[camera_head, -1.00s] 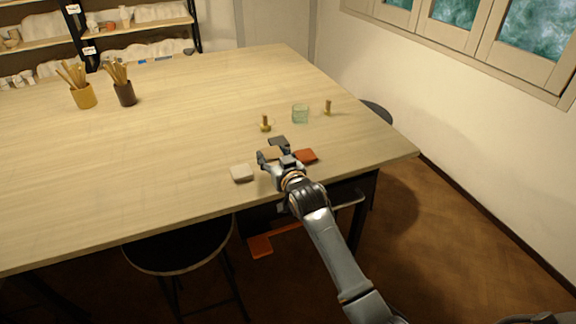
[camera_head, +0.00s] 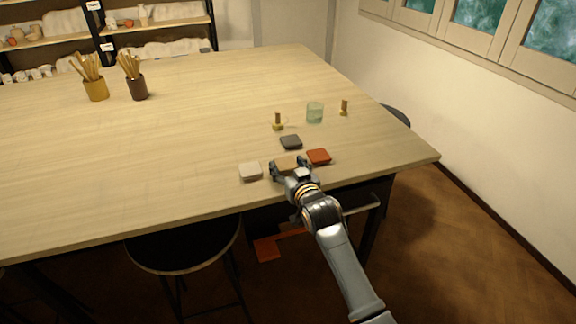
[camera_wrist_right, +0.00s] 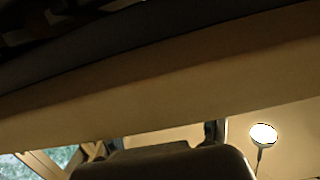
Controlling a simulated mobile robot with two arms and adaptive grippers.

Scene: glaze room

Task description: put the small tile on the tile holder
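A tan tile (camera_head: 287,163) is between the fingers of my right gripper (camera_head: 288,168), near the front edge of the table. The fingers stand at its two sides, and I cannot tell how high it is above the tabletop. A white tile (camera_head: 250,171) lies to the left, a dark grey tile (camera_head: 291,142) behind, and an orange-red tile (camera_head: 319,157) to the right. Two small brass pieces with upright posts stand farther back, one nearer (camera_head: 278,122) and one at the right (camera_head: 344,108); I cannot tell which thing is the tile holder. My left gripper is out of view.
A green glass (camera_head: 315,113) stands between the brass pieces. Two cups of wooden tools, one yellow (camera_head: 96,90) and one dark (camera_head: 137,88), stand at the back left. The middle and left of the table (camera_head: 150,145) are clear. A stool (camera_head: 185,245) is at the front.

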